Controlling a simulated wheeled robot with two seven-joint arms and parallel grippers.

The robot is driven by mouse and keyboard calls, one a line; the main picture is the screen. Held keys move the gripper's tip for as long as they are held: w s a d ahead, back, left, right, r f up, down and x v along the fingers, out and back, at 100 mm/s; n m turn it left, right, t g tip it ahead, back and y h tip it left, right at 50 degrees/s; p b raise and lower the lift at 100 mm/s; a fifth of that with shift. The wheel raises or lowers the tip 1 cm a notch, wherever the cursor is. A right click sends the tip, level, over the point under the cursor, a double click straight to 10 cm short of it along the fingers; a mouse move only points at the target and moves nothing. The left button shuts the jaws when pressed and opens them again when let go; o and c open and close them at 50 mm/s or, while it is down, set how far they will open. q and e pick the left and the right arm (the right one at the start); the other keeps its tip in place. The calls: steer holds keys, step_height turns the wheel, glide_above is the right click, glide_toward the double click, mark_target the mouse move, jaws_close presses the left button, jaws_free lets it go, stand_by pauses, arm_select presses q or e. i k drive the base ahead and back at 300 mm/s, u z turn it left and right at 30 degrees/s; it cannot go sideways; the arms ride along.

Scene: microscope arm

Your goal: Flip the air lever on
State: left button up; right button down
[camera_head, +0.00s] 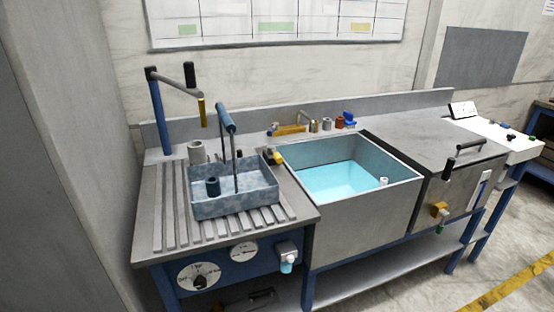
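No lever is labelled clearly enough for me to tell which one is the air lever. A yellow valve (440,210) with a green end is on the front of the lidded unit at the right. A pale fitting with a light blue tip (288,256) is on the blue front panel, beside two round dials (198,276). A black knob or pointer is on the larger dial. Neither of my grippers is in view.
A grey tray (235,199) with a dark cup stands on the ribbed bench. A blue post (157,115) with a jointed arm rises behind it. The open tank (345,180) holds light blue water. Small containers line the back ledge. The floor at right is clear.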

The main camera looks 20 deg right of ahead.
mark_target(271, 149)
steer(key=k, duration=1.15)
steer(key=z, duration=0.35)
steer(key=i, duration=0.4)
steer(key=z, duration=0.8)
steer(key=i, duration=0.95)
steer(key=u, duration=0.7)
steer(key=i, duration=0.75)
steer(key=u, duration=0.9)
